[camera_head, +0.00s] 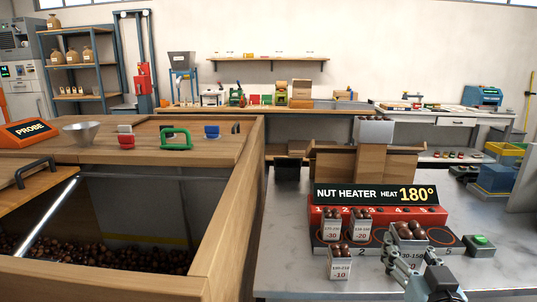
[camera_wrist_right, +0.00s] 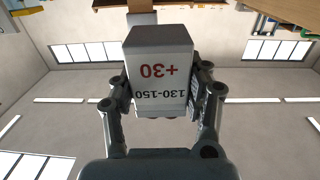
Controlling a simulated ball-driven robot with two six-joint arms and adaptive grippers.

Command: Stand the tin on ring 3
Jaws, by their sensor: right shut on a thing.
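My right gripper (camera_head: 409,262) is shut on a tin (camera_head: 411,245) of chestnuts marked 130-150. The wrist view shows the tin (camera_wrist_right: 160,65) between both fingers, with a red +30 on its wall. The tin appears upright at the front of the nut heater (camera_head: 333,195), hiding part of its ring plate. Ring 3 (camera_head: 379,235) shows partly, left of the held tin. I cannot tell if the tin touches the plate. Tins marked -30 (camera_head: 332,231) and -20 (camera_head: 361,230) stand on the two leftmost rings. My left gripper is out of view.
A tin marked -10 (camera_head: 339,267) stands on the grey table in front of the heater. A green button (camera_head: 479,241) on a box is at its right. A wooden bin (camera_head: 235,215) of chestnuts stands at the left. The table (camera_head: 300,270) has free room around the front tin.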

